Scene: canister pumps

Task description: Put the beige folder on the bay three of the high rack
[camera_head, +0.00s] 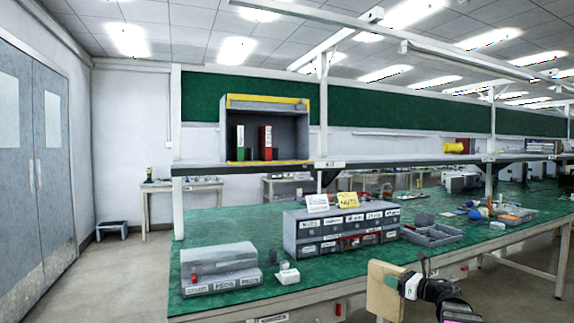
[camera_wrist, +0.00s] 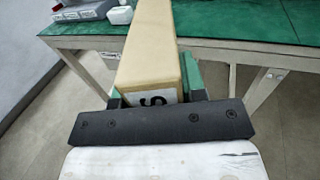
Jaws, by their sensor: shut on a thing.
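The beige folder (camera_head: 383,291) is held upright at the lower right of the head view, in front of the bench edge. It also shows in the wrist view (camera_wrist: 150,55), with a dark mark on a white label at its near end. My gripper (camera_head: 408,284) is shut on the folder, with green finger pads either side of it in the wrist view. The high rack (camera_head: 228,100) is a grey open box with yellow edges on the upper shelf. It holds a green folder (camera_head: 240,143) and a red folder (camera_head: 265,142); its right part looks empty. Bay numbers are unreadable.
The green-topped bench (camera_head: 225,225) carries a grey drawer cabinet (camera_head: 290,232), a grey case (camera_head: 218,262) and an open grey tray (camera_head: 432,234). The upper shelf (camera_head: 390,159) runs along the bench, with posts (camera_head: 323,110) right of the rack.

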